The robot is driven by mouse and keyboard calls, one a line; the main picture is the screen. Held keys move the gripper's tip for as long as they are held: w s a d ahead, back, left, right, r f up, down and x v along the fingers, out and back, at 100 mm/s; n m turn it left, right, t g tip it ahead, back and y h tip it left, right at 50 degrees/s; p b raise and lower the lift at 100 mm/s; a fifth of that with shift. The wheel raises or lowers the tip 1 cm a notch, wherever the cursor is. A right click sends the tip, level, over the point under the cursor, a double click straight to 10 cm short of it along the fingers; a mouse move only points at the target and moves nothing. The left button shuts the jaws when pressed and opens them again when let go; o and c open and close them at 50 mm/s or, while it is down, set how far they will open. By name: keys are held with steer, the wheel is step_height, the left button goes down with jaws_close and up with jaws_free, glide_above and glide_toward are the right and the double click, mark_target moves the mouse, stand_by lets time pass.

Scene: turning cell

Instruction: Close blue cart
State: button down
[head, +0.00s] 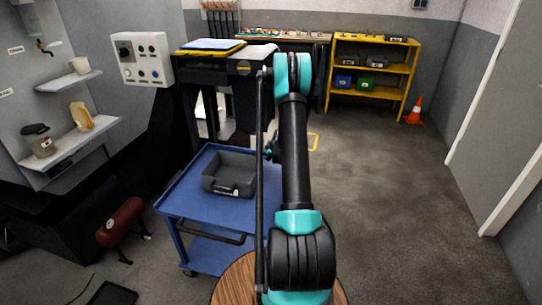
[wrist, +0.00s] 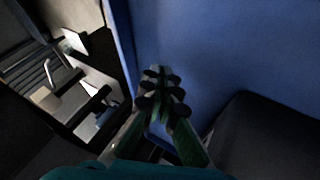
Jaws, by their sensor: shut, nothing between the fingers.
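The blue cart (head: 187,192) stands left of my arm in the head view. It has a flat rimmed top, a lower shelf, a dark handle at its front and castors. A grey open bin (head: 228,160) sits on its top. My arm covers the cart's right side. I see no door or drawer on the visible sides. In the wrist view my gripper (wrist: 160,76) is shut and empty, in front of a large blue surface (wrist: 235,45), likely the cart. Whether they touch is unclear.
A dark machine with a control box (head: 142,60) and shelves stands at left. A red cylinder (head: 120,222) is on the floor beside the cart. A yellow shelf unit (head: 372,65) and an orange cone (head: 413,110) stand at the back. The floor at right is clear.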

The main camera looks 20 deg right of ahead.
steer(key=w, duration=0.1)
steer(key=w+d, duration=0.1)
steer(key=w, duration=0.1)
steer(key=shift+d+f, duration=0.3)
steer(key=shift+f, duration=0.1)
steer(key=shift+w+d, duration=0.35)
steer(key=shift+w, duration=0.1)
